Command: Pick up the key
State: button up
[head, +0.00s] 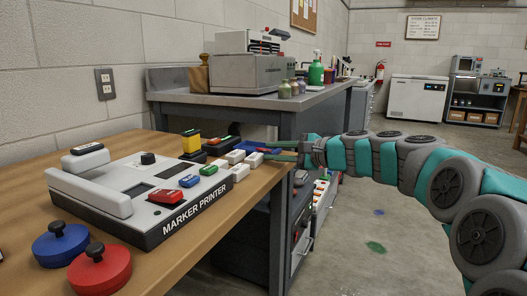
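I cannot make out a key for certain in the head view; small items lie crowded at the table's far right corner. My gripper (268,151) reaches in from the right, low over that corner. Its two thin fingers point left and stand apart. A small red item (269,150) shows near the fingertips; I cannot tell whether it touches them. White blocks (240,172) lie just left of and nearer than the fingertips.
A marker printer (125,190) with coloured buttons fills much of the wooden table (190,248). Red (100,272) and blue (60,246) knobbed discs sit at the near left. A blue tray (262,145) lies behind the fingers. A grey workbench (220,112) stands behind. Floor at right is open.

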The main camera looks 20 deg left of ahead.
grip_shut()
dwell(0.5)
